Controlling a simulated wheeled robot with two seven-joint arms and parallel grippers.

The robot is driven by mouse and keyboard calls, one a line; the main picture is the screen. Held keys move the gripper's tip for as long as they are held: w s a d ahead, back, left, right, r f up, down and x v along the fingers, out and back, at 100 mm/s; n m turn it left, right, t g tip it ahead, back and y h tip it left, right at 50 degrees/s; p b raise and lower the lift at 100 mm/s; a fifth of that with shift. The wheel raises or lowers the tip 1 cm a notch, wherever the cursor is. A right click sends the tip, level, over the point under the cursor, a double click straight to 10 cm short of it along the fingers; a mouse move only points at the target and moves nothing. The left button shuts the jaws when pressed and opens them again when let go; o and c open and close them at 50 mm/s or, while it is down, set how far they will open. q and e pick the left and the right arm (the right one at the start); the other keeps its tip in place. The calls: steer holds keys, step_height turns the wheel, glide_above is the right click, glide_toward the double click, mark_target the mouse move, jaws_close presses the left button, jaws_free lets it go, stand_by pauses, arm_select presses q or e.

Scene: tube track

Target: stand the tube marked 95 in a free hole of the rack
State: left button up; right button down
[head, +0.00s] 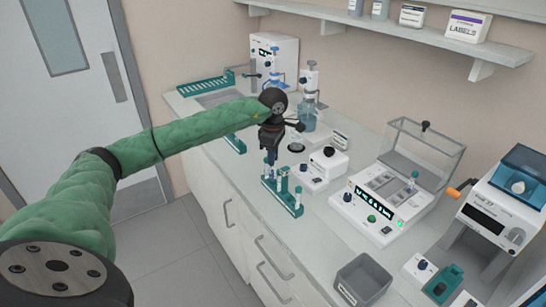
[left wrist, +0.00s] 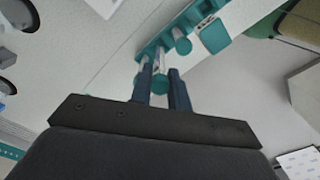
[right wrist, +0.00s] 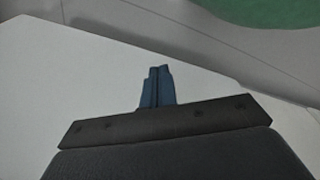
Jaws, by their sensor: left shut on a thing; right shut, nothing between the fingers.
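The teal rack (head: 296,207) stands near the front edge of the counter, with several tubes upright in it. It also shows in the left wrist view (left wrist: 151,47). My left gripper (head: 271,158) is over the far-left end of the rack, pointing down. It is shut on a teal-capped tube (left wrist: 161,86), held at the rack's end. I cannot read a number on this tube, nor tell whether its lower end is inside a hole. My right gripper (right wrist: 157,88) is shut and empty in the right wrist view, above a plain pale surface; it is outside the head view.
A small white device (head: 328,160) stands behind the rack. A lidded machine (head: 380,205) is to the right, and a grey bin (head: 362,279) is at the front right. Bottles with pumps (head: 309,90) stand at the back. Counter space between rack and bin is clear.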

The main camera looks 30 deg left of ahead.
arm_select(q)
steer(key=shift+f+b, duration=0.2)
steer(key=shift+b, duration=0.1)
stand_by(0.4)
steer(key=shift+f+b, duration=0.15)
steer(key=shift+b, duration=0.15)
steer(key=shift+f+b, duration=1.2)
steer(key=shift+b, duration=0.15)
stand_by(0.6)
steer(key=o, duration=0.9)
